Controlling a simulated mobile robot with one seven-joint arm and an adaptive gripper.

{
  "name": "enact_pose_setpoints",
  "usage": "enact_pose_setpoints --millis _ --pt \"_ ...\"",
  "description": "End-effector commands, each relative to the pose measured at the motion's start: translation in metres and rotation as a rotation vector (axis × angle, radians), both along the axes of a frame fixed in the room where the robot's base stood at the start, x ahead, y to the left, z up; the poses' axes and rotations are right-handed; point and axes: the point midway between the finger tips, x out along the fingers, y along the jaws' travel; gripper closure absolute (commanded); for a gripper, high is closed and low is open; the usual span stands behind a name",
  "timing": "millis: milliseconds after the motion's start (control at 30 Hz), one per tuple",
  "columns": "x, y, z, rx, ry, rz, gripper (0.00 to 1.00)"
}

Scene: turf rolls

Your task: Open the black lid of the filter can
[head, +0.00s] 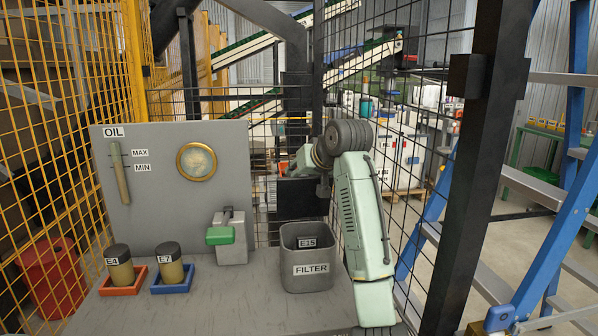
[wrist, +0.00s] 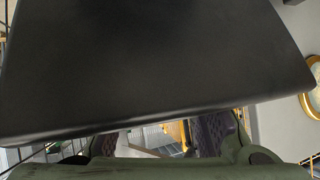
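The filter can (head: 306,277) is a grey square bin marked FILTER, standing on the grey bench. Its top is open, and an E15 label shows inside it. Its black lid (head: 303,199) stands roughly upright at the can's back edge. My gripper (head: 302,161) is at the lid's upper edge, partly hidden by my wrist. In the wrist view the lid (wrist: 150,65) fills most of the picture. The finger pads show below its edge, spread apart with background between them. The fingertips are hidden behind the lid, and contact cannot be made out.
Canisters E4 (head: 120,265) and E7 (head: 171,263) stand in red and blue trays at the bench's left. A grey block with a green handle (head: 220,236) stands left of the can. Behind is the OIL panel (head: 150,210). Mesh fencing and a dark post (head: 470,160) close off the right.

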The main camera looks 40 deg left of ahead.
Motion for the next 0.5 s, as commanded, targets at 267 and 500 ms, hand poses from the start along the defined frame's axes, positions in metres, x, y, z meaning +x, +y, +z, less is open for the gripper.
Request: enact_pose_setpoints --millis 267,500 --pt "0.0043 -0.0016 -0.0129 -0.016 0.016 -0.006 0.56" --pt "0.0045 -0.0016 -0.0122 -0.014 0.017 -0.006 0.53"
